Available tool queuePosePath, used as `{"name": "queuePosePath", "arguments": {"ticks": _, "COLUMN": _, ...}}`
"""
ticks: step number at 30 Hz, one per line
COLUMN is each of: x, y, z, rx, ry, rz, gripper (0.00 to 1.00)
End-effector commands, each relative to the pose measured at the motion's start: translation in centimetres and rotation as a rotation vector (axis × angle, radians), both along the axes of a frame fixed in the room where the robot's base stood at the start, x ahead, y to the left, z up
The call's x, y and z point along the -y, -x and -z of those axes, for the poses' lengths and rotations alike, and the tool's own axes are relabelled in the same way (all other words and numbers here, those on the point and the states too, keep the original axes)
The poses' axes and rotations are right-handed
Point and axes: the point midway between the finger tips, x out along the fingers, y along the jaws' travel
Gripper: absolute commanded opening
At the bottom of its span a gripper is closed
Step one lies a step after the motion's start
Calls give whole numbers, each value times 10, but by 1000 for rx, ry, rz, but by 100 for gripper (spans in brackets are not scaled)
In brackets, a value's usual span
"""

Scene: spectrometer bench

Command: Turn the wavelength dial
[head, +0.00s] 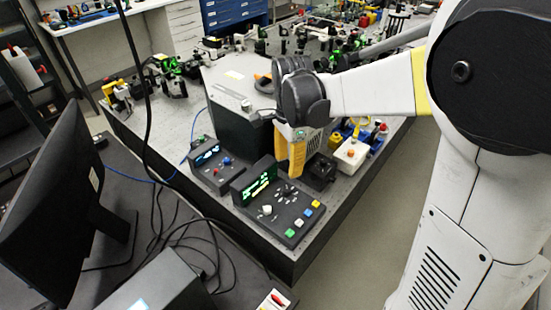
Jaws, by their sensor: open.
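A black control box (268,224) with a lit green display (262,184) sits near the front edge of the optical bench. A dark dial with pale marks around it (287,191) is on its sloped top, and a pale round knob (267,210) is at its lower left. No readable label shows which one is the wavelength dial. My gripper (293,176) points down just behind the dark dial, its yellow body hiding part of the box's back. It is open, with nothing seen in it. Contact with the dial cannot be told.
A smaller box with a blue display (214,162) stands left of the control box. A monitor (65,185) and loose cables are on the near desk. A large dark housing (238,118) stands behind.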

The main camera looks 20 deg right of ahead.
Motion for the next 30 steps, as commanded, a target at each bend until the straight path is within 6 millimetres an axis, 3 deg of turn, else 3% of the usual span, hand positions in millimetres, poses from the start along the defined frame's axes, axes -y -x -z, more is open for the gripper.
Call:
{"name": "queuePosePath", "arguments": {"ticks": 16, "x": 0, "y": 0, "z": 94, "rx": 0, "ry": 0, "rz": 2, "gripper": 44}}
{"name": "queuePosePath", "arguments": {"ticks": 21, "x": 0, "y": 0, "z": 106, "rx": 0, "ry": 0, "rz": 1, "gripper": 44}}
{"name": "queuePosePath", "arguments": {"ticks": 30, "x": 0, "y": 0, "z": 106, "rx": 0, "ry": 0, "rz": 1, "gripper": 43}}
